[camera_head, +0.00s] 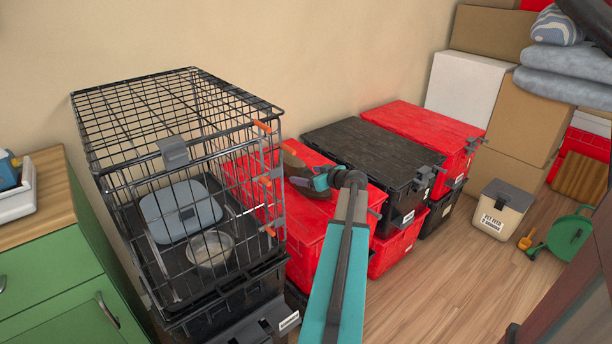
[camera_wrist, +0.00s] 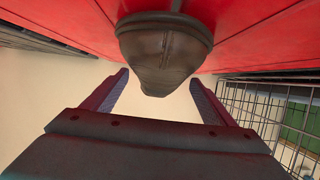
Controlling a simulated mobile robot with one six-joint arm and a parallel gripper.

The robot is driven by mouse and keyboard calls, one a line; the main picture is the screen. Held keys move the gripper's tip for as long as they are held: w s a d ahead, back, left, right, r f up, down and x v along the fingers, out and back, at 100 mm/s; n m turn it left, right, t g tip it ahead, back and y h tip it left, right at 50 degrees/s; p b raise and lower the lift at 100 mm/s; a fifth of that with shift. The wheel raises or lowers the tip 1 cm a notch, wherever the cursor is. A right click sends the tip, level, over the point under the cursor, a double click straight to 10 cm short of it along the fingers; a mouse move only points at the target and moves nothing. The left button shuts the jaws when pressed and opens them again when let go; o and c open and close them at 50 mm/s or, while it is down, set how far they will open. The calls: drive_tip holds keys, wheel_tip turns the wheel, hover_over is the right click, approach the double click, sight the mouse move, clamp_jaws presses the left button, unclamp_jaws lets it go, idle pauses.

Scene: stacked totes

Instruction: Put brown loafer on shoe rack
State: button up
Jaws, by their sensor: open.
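The brown loafer (camera_wrist: 165,45) lies on a red tote lid in the wrist view, with one rounded end pointing towards my gripper (camera_wrist: 159,82). My gripper is open, its two fingers apart on either side of that end and not closed on it. Whether a finger touches the loafer I cannot tell. In the head view my gripper (camera_head: 308,182) is low over the red tote (camera_head: 309,234) beside the wire cage, and it partly hides the loafer there. I cannot make out a shoe rack in either view.
The wire cage (camera_head: 180,95) stands close on the left, with a bowl (camera_head: 209,248) inside. A dark-lidded tote (camera_head: 375,150) and another red tote (camera_head: 425,128) stand to the right. Boxes fill the back right. Wooden floor (camera_head: 440,275) is free at the front right.

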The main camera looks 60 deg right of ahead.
wheel_tip(320, 180, up, 4)
hover_over(325, 192)
idle(0.9)
